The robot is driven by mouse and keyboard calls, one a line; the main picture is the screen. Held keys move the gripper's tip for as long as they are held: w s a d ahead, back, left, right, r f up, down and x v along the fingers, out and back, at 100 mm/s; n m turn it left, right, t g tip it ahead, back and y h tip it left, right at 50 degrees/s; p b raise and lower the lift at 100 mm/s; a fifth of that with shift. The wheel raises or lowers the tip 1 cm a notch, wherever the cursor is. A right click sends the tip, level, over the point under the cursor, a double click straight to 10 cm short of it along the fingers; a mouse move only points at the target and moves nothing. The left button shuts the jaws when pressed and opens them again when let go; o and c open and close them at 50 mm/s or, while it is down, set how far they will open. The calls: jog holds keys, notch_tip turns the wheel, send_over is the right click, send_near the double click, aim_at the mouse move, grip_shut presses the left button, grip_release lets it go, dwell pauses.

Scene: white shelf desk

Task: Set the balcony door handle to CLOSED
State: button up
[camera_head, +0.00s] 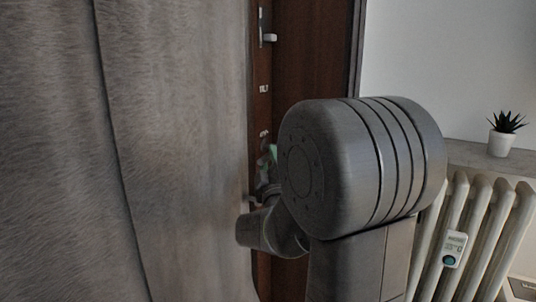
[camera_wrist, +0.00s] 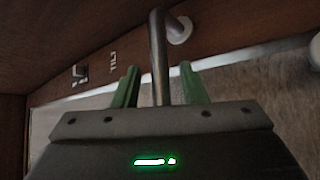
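The brown wooden balcony door frame (camera_head: 310,40) stands behind the curtain edge in the head view. In the wrist view, the handle (camera_wrist: 158,60) is a grey metal bar with a round pale mount (camera_wrist: 179,29) at its far end. My gripper (camera_wrist: 161,83) has two green fingers, one on each side of the bar, with visible gaps in this view. It is open and not closed on the bar. In the head view, my arm hides most of my gripper (camera_head: 270,153) and the handle. A TILT label (camera_wrist: 113,62) is on the wood; other labels are too small to read surely.
A grey curtain (camera_head: 180,150) hangs close along the left of the door. A small pale metal fitting (camera_head: 268,38) sits higher on the wood. At the right are a radiator (camera_head: 482,225) and a potted plant (camera_head: 502,142) on a sill.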

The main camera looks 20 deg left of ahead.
jog(key=shift+x, duration=0.8)
grip_shut()
jog(key=shift+a+f, duration=0.1)
jog(key=shift+f, duration=0.05)
